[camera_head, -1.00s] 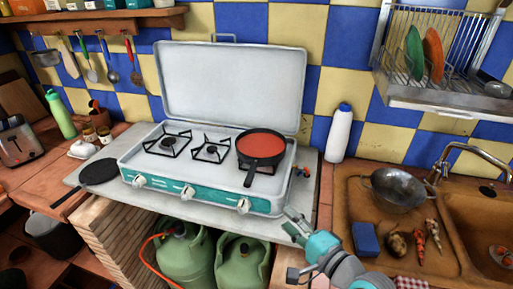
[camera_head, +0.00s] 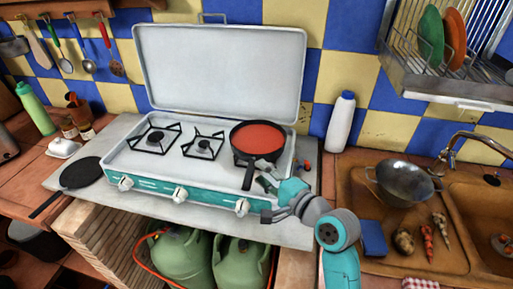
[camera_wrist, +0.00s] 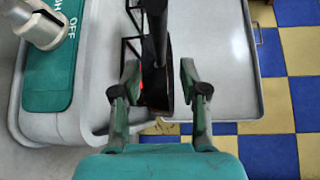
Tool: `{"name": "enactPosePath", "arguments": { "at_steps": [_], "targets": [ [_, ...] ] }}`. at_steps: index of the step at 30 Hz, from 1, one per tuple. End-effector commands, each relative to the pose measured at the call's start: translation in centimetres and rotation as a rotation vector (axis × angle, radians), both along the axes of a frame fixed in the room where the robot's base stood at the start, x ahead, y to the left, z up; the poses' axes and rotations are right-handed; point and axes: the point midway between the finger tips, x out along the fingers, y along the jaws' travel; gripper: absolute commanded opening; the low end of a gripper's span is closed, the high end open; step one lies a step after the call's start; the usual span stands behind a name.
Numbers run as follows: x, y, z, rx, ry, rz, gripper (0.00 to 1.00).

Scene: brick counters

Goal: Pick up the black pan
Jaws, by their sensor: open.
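A black pan (camera_head: 247,179) with red contents stands on the right burner of the stove, its handle pointing towards the front. My gripper (camera_head: 266,172) is open and empty at the handle, just right of it in the head view. In the wrist view the two fingers (camera_wrist: 159,78) are apart, and the dark handle (camera_wrist: 156,35) shows ahead, in line with the gap between them. I cannot tell whether a finger touches it. A second, flat black pan (camera_head: 80,172) lies on the left of the counter, its handle towards the front left.
The white and teal stove (camera_head: 160,179) has an upright lid (camera_head: 221,72) behind the burners. To the right are a white bottle (camera_head: 340,122), a sink with a metal colander (camera_head: 402,182), and a blue sponge (camera_head: 373,238). Green gas bottles (camera_head: 240,258) stand below the counter.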

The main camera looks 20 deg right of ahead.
Motion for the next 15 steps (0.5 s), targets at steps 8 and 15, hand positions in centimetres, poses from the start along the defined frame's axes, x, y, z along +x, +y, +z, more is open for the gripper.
{"name": "enactPosePath", "arguments": {
  "at_steps": [8, 15],
  "targets": [
    [3.3, 1.7, -0.3, 0.0, 0.0, 0.003, 0.44],
    [4.5, 2.1, -0.4, 0.0, 0.0, 0.001, 0.44]
  ]
}}
